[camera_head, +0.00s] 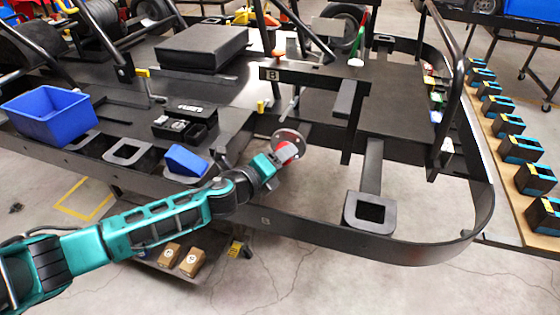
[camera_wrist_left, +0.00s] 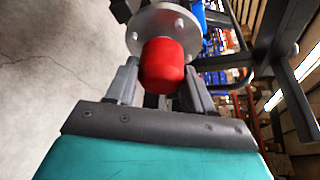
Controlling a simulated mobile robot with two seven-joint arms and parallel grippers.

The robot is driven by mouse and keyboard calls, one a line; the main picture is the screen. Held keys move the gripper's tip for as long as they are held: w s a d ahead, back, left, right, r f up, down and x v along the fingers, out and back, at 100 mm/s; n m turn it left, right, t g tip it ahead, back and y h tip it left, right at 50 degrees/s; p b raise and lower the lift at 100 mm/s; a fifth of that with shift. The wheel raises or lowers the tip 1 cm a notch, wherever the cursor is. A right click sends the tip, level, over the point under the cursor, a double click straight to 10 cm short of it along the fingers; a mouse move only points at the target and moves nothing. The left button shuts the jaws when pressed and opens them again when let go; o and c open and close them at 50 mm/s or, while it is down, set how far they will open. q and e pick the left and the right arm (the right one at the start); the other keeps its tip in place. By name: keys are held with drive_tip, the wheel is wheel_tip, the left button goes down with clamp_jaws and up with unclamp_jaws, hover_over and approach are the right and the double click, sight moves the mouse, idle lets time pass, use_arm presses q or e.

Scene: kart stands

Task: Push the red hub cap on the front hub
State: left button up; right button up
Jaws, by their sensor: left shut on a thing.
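The red hub cap (camera_wrist_left: 163,66) is between the fingers of my left gripper (camera_wrist_left: 160,85) in the left wrist view, and the gripper is shut on it. In the head view the red cap (camera_head: 288,150) shows at the tip of my left gripper (camera_head: 275,160). The front hub (camera_head: 287,137) is a grey round flange with bolt holes. In the left wrist view the flange (camera_wrist_left: 146,18) is right behind the far end of the cap. The cap lines up roughly with the flange's middle; I cannot tell how far on it sits. My right gripper is not in view.
The black kart frame and its curved bumper (camera_head: 430,255) surround the hub. A blue bin (camera_head: 48,115), a small blue box (camera_head: 185,161) and a black parts case (camera_head: 185,124) stand on the kart stand at left. Bare floor shows below.

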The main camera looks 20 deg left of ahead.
use_arm(q)
drive_tip(key=shift+w, duration=0.55)
drive_tip(key=o, duration=1.1)
drive_tip(key=shift+s, duration=0.15)
drive_tip(key=shift+b+v, duration=0.3)
drive_tip(key=shift+v, duration=6.05)
